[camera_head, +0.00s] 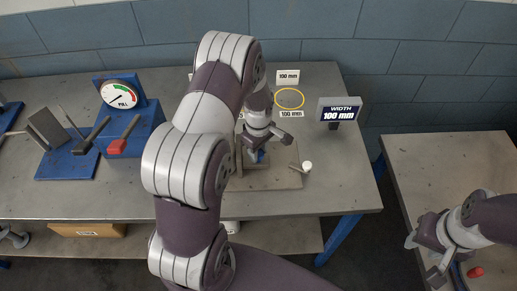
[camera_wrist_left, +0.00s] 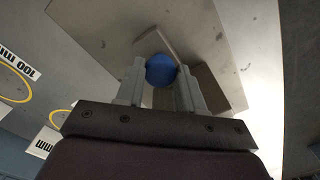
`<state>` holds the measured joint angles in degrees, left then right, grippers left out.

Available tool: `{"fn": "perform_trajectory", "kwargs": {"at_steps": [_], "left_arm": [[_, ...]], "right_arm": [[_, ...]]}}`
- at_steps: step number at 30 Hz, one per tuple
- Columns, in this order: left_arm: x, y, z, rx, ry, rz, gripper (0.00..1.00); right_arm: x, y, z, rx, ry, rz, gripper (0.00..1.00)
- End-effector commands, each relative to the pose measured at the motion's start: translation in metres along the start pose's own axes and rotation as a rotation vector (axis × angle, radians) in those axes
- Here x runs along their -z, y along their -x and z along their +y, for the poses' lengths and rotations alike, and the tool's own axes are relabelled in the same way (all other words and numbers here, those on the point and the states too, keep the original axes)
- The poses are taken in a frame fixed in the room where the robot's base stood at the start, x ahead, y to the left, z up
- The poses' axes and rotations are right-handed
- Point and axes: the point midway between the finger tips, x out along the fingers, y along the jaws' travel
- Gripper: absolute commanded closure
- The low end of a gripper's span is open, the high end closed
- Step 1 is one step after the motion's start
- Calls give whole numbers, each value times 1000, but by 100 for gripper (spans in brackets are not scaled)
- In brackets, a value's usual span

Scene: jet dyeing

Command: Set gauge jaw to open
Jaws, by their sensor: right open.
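The gauge (camera_head: 280,177) is a flat beige-grey base with an upright plate and a white round knob at its right, on the middle table. Its blue ball knob (camera_wrist_left: 161,70) sits between the fingertips of my left gripper (camera_wrist_left: 161,82) in the left wrist view, with a finger against each side. In the head view my left gripper (camera_head: 262,148) points down over the base, and only a bit of blue shows below it. My right gripper (camera_head: 428,250) is open and empty over the right table.
A sign (camera_head: 339,110) reads "WIDTH 100 mm". A yellow ring (camera_head: 289,98) lies between two "100 mm" labels. A blue pull-gauge stand (camera_head: 130,130) and a blue fixture (camera_head: 68,160) stand left. A small red object (camera_head: 475,272) lies near my right gripper.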

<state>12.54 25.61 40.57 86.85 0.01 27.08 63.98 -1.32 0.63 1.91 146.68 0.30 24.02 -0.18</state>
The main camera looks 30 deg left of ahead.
Motion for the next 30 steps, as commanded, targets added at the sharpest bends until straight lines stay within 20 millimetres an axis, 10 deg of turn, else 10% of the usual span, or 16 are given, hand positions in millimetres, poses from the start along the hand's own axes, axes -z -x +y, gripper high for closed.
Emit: {"fn": "perform_trajectory", "kwargs": {"at_steps": [18, 19, 21, 30], "left_arm": [[-20, 1, 23, -6, 0, 2, 100], [-20, 1, 23, -6, 0, 2, 60], [-20, 1, 23, -6, 0, 2, 37], [-20, 2, 22, -4, 0, 1, 37]], "right_arm": [[0, -4, 0, 0, 0, 0, 57], [0, -4, 0, 0, 0, 0, 57], [0, -4, 0, 0, 0, 0, 57], [0, -5, 0, 0, 0, 0, 57]]}}
